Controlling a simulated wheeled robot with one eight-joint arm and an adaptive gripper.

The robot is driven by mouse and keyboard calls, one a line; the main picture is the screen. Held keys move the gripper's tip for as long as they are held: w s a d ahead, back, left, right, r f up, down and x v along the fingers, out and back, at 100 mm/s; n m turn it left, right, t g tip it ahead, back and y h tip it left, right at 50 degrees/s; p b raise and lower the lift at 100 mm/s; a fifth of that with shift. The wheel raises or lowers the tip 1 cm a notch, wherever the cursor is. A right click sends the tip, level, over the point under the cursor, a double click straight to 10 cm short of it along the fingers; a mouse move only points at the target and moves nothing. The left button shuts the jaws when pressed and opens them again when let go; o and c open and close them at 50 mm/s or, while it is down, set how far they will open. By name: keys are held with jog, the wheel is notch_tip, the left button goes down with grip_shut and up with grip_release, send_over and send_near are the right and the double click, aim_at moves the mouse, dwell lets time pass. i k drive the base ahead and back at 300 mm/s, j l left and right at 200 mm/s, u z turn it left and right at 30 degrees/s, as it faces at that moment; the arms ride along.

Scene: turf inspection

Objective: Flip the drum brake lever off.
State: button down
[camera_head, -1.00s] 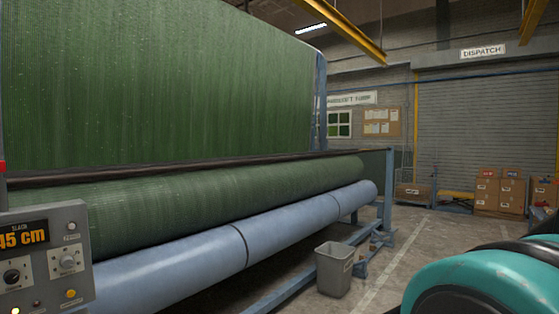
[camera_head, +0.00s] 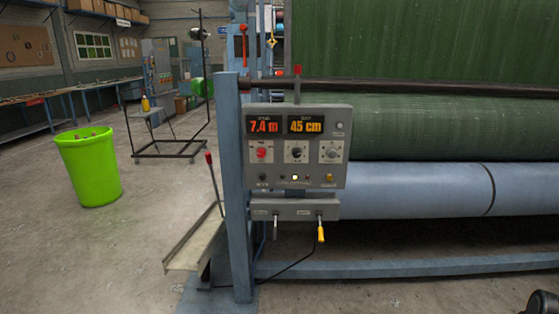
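A grey control panel (camera_head: 299,160) is fixed to a blue post, with displays reading 7.4 m and 45 cm. A small box (camera_head: 293,208) below it carries two hanging levers: a grey one (camera_head: 275,229) and a yellow-handled one (camera_head: 321,234). Their labels are too small to read. A red-handled lever (camera_head: 212,181) stands left of the post, leaning slightly. A red-tipped handle (camera_head: 297,72) rises behind the panel's top. I cannot tell which of these is the drum brake lever. My gripper is not in view.
The turf roll (camera_head: 430,127) and blue roller (camera_head: 408,191) extend right, above a low blue beam (camera_head: 420,267). A green bin (camera_head: 89,167), a black wire stand (camera_head: 170,149) and a workbench (camera_head: 85,88) stand left.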

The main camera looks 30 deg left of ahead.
aim_at(208, 162)
jog(key=u, duration=1.9)
